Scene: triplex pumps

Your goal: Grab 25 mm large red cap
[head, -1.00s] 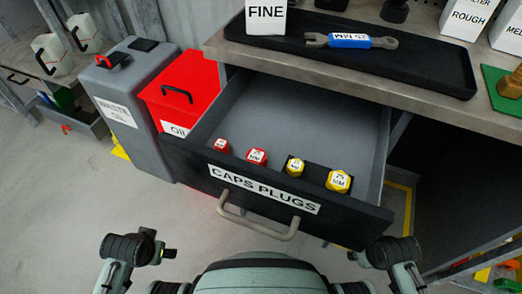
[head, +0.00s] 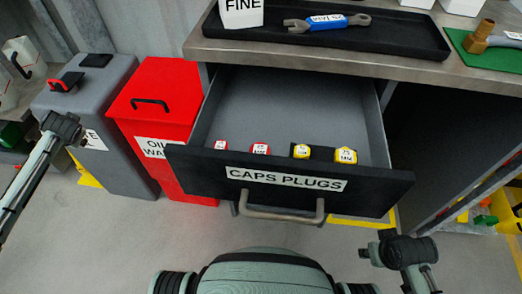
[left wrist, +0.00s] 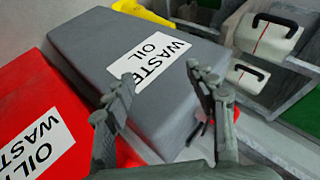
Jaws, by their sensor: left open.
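The large red cap (head: 260,149), with a white label, stands inside the open drawer (head: 285,100) near its front wall. A smaller red cap (head: 220,145) stands to its left. A small yellow plug (head: 301,151) and a larger yellow plug (head: 345,155) stand to its right. My left gripper (left wrist: 163,82) is open and empty in the left wrist view, above the grey waste oil bin. In the head view my left gripper (head: 66,128) is at the left, well away from the caps. The end of my right arm (head: 382,247) is below the drawer's right end; its fingers are unclear.
The grey waste oil bin (head: 105,160) and red oil waste bin (head: 180,115) stand left of the drawer. The drawer handle (head: 280,216) sticks out in front. A worktop (head: 330,62) overhangs the drawer's back, bearing a black tray (head: 400,40) with a blue-handled wrench (head: 325,22).

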